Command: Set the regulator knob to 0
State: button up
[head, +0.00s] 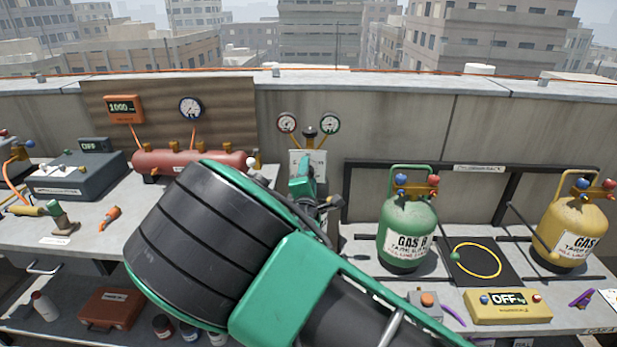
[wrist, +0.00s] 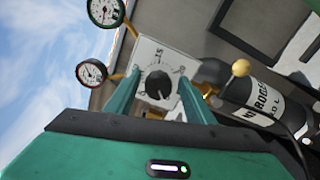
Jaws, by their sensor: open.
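The regulator knob (wrist: 159,86) is a dark round knob on a white dial plate (wrist: 151,54) in the wrist view. Marks ring it, but I cannot read its setting. My gripper (wrist: 163,82) is open, with one green finger on each side of the knob in the picture. I cannot tell whether the fingers touch it. In the head view my gripper (head: 303,178) is in front of the white plate (head: 296,160), and the knob is hidden there. Two round gauges, left (head: 287,122) and right (head: 330,122), sit above the plate.
A red tank (head: 180,161) lies left of the plate. A green gas cylinder (head: 408,235) and a yellow one (head: 568,230) stand on the bench at right, with a yellow OFF box (head: 507,307) in front. A concrete wall (head: 400,128) runs behind.

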jog(key=s, duration=1)
jog(key=shift+s+a, duration=0.2)
jog(key=shift+s, duration=0.15)
jog(key=shift+d, duration=0.1)
jog(key=d+f+m+g+h, duration=0.2)
jog(key=d+m+g+h, duration=0.3)
jog(key=d, duration=0.9)
jog(key=d+f+m+g+h, duration=0.1)
jog(key=d+m+g+h, duration=0.2)
jog(key=d+m, duration=0.75)
jog(key=s+d+f+g, duration=0.2)
jog(key=s+d+g, duration=0.3)
jog(key=d, duration=0.8)
jog(key=s+d+r+m+g+y, duration=0.1)
jog(key=s+d+m+g+y, duration=0.2)
jog(key=s, duration=0.5)
jog(key=s+d+m+g+y, duration=0.1)
jog(key=s+d+m, duration=0.3)
jog(key=s, duration=0.3)
jog(key=s+a+r+m+y, duration=0.1)
jog(key=s+r+m+y, duration=0.1)
jog(key=s, duration=0.6)
jog(key=s+a+r+m+g+y, duration=0.1)
jog(key=s+r, duration=0.3)
jog(key=s, duration=0.4)
jog(key=shift+s+m+y, duration=0.15)
jog(key=shift+m+y, duration=0.7)
jog(key=shift+y, duration=0.05)
